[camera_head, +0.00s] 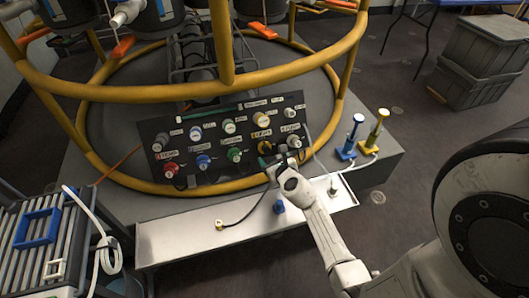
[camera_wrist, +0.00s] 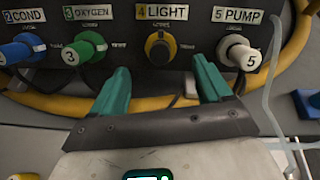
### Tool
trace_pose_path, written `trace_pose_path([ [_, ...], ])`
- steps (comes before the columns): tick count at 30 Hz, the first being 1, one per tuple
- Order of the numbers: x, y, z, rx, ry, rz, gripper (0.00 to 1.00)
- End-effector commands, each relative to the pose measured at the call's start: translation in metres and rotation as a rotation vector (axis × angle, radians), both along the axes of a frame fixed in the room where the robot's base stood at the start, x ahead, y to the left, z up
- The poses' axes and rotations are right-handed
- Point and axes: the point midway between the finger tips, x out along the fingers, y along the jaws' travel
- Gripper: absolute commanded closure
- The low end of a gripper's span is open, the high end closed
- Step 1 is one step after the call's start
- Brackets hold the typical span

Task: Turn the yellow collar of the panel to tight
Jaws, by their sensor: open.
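The yellow collar (camera_wrist: 160,46) is on the connector labelled 4 LIGHT in the lower row of the dark panel (camera_wrist: 130,20). It has a dark round centre. In the head view the yellow collar (camera_head: 264,147) is at the panel's lower right, just beyond my gripper. My gripper (camera_wrist: 160,76) is open and empty, with its two teal fingers pointing at the panel on either side of the collar's line. The fingertips look short of the collar, without touching it. My gripper (camera_head: 274,163) partly covers the panel's lower edge in the head view.
The green 3 OXYGEN connector (camera_wrist: 84,48) and white 5 PUMP connector (camera_wrist: 239,52) flank the collar. A yellow ring rail (camera_head: 160,92) passes around the panel. A tray (camera_head: 180,236) lies in front, with a black cable. Blue and yellow posts (camera_head: 351,136) stand at right.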

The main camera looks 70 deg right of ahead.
Motion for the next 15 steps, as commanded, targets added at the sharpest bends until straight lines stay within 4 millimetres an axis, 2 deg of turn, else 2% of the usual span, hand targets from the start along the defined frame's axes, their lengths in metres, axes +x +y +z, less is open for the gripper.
trace_pose_path([
  [1,0.007,-0.008,-0.008,0.0,-0.003,-0.001,0.22],
  [6,0.026,-0.029,-0.019,0.0,-0.005,-0.002,0.22],
  [15,0.045,-0.049,-0.028,0.0,-0.003,-0.002,0.22],
])
